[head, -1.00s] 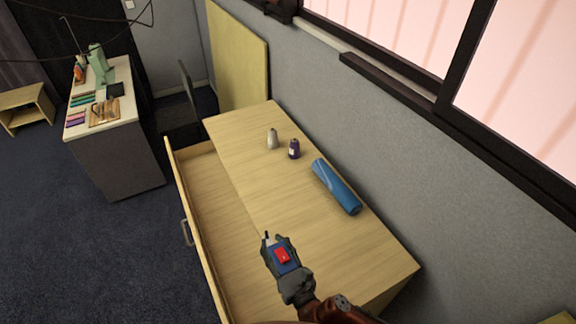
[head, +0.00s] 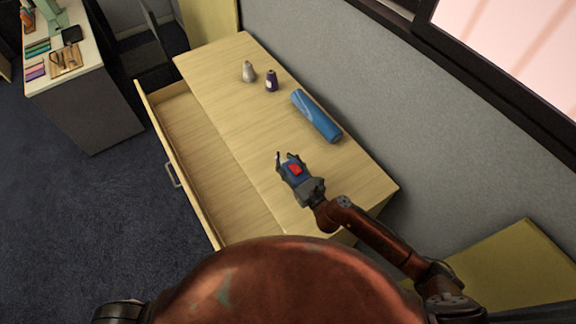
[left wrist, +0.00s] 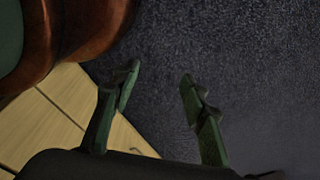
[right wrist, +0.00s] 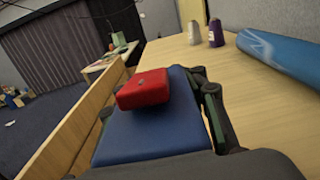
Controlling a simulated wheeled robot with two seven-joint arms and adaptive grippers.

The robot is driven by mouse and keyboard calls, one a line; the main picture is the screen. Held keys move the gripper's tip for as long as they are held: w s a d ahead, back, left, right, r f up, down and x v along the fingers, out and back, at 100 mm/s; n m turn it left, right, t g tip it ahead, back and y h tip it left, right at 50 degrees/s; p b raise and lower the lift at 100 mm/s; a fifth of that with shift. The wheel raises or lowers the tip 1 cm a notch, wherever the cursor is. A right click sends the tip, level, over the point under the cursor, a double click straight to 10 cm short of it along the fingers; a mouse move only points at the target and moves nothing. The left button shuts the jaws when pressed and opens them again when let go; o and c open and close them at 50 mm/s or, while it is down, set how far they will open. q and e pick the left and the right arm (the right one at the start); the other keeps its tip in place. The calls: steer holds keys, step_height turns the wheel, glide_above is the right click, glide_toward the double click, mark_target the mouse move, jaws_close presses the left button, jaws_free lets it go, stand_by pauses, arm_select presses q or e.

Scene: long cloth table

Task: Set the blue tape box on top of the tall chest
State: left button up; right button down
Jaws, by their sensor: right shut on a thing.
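The blue tape box (head: 291,177) has a red block on its face. It also shows large in the right wrist view (right wrist: 155,137), with the red block (right wrist: 144,89) on it. My right gripper (head: 292,167) is shut on the blue box, over the front part of the chest's top in the head view. I cannot tell whether the box touches the top. The tall chest (head: 225,72) is light wood with its long drawer (head: 200,150) pulled open. My left gripper (left wrist: 158,80) is open and empty above dark carpet; the head view does not show its fingers.
A blue roll (head: 316,116), a purple spool (head: 271,81) and a grey-white spool (head: 248,72) stand or lie toward the back of the chest's top. The wall is behind it. The far-left and front-right areas of the top are clear.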

steer(key=shift+w+d+f, duration=0.15)
steer(key=shift+w+f, duration=0.05)
steer(key=shift+f, duration=0.05)
step_height(320, 180, down, 4)
steer(key=shift+w+d+r+b, duration=0.15)
steer(key=shift+r+b, duration=0.1)
steer(key=shift+b, duration=0.2)
arm_select(q)
steer(key=shift+s+d+f, duration=0.1)
steer(key=shift+s+f, duration=0.2)
steer(key=shift+s, duration=0.3)
steer(key=shift+s+f, duration=0.3)
steer(key=shift+s, duration=0.3)
steer(key=shift+w, duration=0.1)
arm_select(e)
steer(key=shift+f, duration=0.15)
steer(key=c, duration=1.2)
jaws_free()
arm_select(q)
steer(key=shift+w, duration=0.35)
